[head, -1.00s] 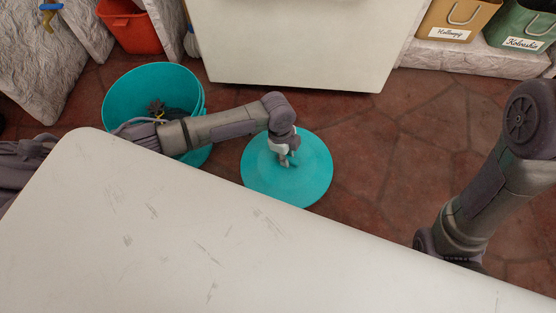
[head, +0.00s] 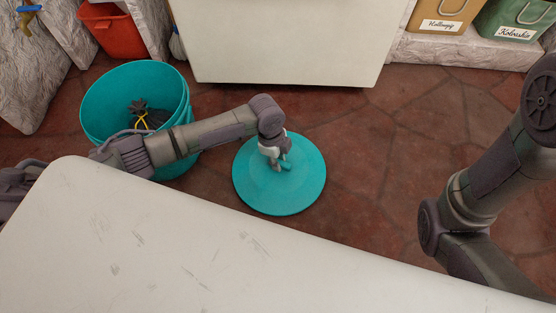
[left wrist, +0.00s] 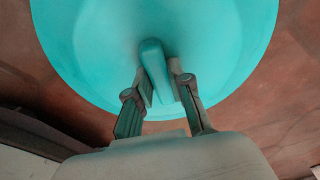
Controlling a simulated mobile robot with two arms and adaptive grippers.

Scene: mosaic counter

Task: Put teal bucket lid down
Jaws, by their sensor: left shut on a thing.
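The teal bucket lid (head: 300,195) is a round disc with a raised handle, over the red tiled floor right of the teal bucket (head: 98,115). My left gripper (head: 276,164) is shut on the lid's handle from above. The left wrist view shows the handle of the lid (left wrist: 155,70) between the fingers of my left gripper (left wrist: 166,95). I cannot tell whether the lid touches the floor. The bucket stands open with dark items inside, partly behind my left arm. My right gripper is out of view; only my right arm shows at the right.
A white counter (head: 180,240) fills the foreground, and another white surface (head: 280,45) stands at the back. A red bin (head: 112,32), a tan box (head: 438,15) and a green box (head: 515,20) sit at the back. Floor right of the lid is clear.

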